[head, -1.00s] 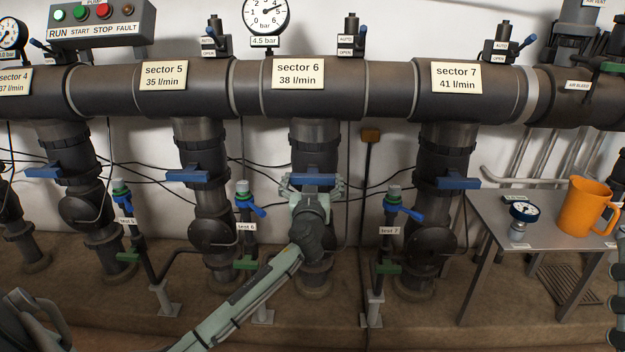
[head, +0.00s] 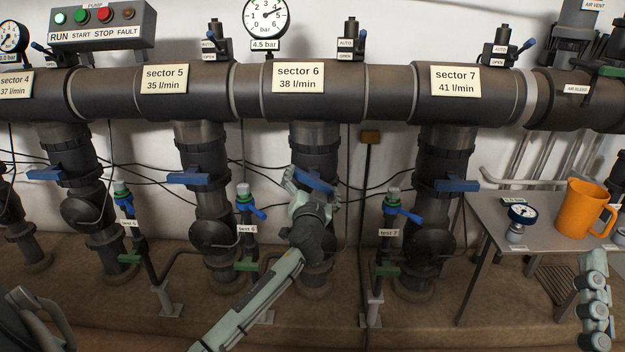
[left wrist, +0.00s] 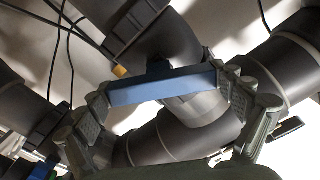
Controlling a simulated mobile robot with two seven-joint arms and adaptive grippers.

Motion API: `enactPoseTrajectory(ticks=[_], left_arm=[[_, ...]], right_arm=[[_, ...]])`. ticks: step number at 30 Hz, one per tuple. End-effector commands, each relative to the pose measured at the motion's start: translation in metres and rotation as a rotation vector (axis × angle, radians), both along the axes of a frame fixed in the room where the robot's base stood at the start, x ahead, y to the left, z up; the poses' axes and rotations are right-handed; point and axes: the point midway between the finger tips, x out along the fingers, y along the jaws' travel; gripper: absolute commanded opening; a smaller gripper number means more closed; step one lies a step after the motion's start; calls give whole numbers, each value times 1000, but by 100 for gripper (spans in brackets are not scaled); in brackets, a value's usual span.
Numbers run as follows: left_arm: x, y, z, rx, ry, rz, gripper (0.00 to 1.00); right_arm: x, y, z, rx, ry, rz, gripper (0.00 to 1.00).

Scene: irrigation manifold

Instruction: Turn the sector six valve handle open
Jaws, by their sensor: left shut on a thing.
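The blue sector six valve handle (head: 317,183) is on the vertical pipe below the sector 6 label (head: 298,77). It is tilted in the head view, its right end lower than its left. My left gripper (head: 313,187) is shut on the handle, with a finger at each end. In the left wrist view the blue handle (left wrist: 165,86) spans between the two fingers of my left gripper (left wrist: 168,95). My left wrist and forearm hide part of the pipe below.
Blue handles of sector 5 (head: 188,179) and sector 7 (head: 457,185) sit level on either side. The test 6 tap (head: 245,205) and test 7 tap (head: 392,210) flank my left gripper. An orange jug (head: 587,208) and a loose gauge (head: 521,214) stand on a grey table (head: 485,212).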

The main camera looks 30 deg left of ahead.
Motion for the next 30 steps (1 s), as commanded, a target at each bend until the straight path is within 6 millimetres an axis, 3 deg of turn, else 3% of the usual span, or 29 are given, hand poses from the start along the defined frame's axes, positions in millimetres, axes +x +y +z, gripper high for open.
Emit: enactPoseTrajectory(ticks=[13,21,30], left_arm=[[0,1,2,363,224,2,66],[0,0,2,579,356,0,66],[0,0,2,775,475,0,66]], right_arm=[[12,11,-31,-81,236,20,40],[30,-6,-88,-207,492,-31,40],[31,-33,-144,-317,748,-87,40]])
